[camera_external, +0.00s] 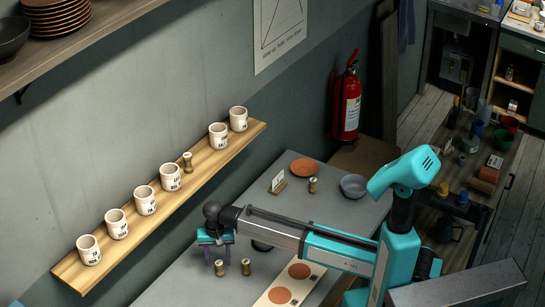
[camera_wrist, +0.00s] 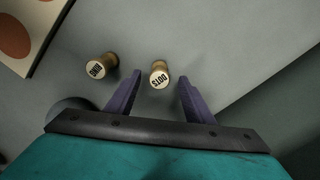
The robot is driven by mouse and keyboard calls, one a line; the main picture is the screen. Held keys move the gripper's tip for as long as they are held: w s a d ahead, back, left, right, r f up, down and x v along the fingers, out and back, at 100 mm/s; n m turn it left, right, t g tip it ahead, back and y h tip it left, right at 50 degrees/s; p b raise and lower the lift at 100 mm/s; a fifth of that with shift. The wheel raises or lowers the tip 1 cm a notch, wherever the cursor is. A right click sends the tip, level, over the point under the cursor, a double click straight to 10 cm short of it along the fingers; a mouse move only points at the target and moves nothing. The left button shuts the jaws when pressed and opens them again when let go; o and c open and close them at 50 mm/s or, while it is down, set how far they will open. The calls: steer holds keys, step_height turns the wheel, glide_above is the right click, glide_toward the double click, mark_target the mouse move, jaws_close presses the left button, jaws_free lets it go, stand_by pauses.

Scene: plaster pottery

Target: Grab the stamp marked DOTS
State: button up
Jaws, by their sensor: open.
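The stamp marked DOTS (camera_wrist: 159,75) stands upright on the grey table, its lettering upside down in the wrist view. It lies between the tips of the two purple fingers of my gripper (camera_wrist: 160,80), which is open and empty. In the external view my gripper (camera_external: 219,259) points down at the table, with the DOTS stamp (camera_external: 219,269) just below and between the fingers.
A board with orange discs (camera_external: 278,294) lies to the right. A wooden shelf (camera_external: 110,268) with several white cups runs along the wall.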

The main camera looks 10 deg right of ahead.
mark_target(219, 262)
steer(key=shift+d+f+p, duration=0.1)
steer(key=shift+f+p, duration=0.95)
steer(key=shift+f, duration=1.45)
steer(key=c, duration=1.1)
steer(key=shift+r+b, duration=0.9)
steer(key=shift+r, duration=0.75)
steer(key=s+d+b, duration=0.1)
steer(key=s+d, duration=0.2)
steer(key=d, duration=0.1)
steer(key=s+d+r+b, duration=0.1)
steer(key=s+d, duration=0.2)
steer(key=d, duration=0.1)
steer(key=s+d+b, duration=0.2)
steer(key=s+d, duration=0.1)
steer(key=d, duration=0.1)
steer(key=shift+s+d+r, duration=0.35)
